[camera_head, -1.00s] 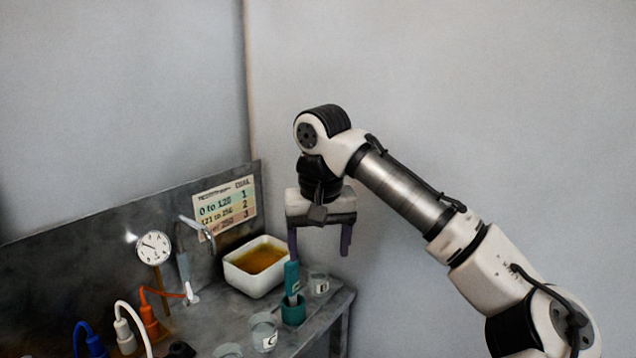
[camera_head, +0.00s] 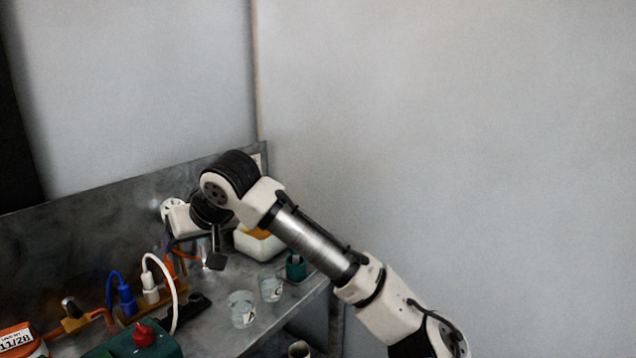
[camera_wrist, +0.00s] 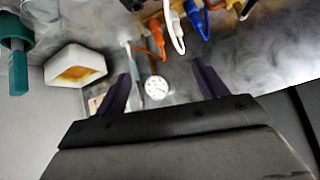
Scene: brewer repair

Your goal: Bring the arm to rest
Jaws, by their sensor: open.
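My gripper (camera_head: 192,238) is in front of the bench's back panel in the head view, with my arm reaching in from the lower right. In the wrist view its two dark fingers (camera_wrist: 163,80) are spread apart with nothing held between them. The round white gauge (camera_wrist: 157,88) shows between the fingers, beyond them. My wrist covers most of the back panel's sign and part of the gauge in the head view. I cannot tell how far the fingers are from the panel.
A white tub (camera_head: 259,245) with amber liquid, a teal holder (camera_head: 296,267) and glass beakers (camera_head: 241,309) stand on the bench's right part. Blue (camera_head: 127,300), white and orange plugs with cables stand left of the beakers. A green box (camera_head: 125,342) is in front.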

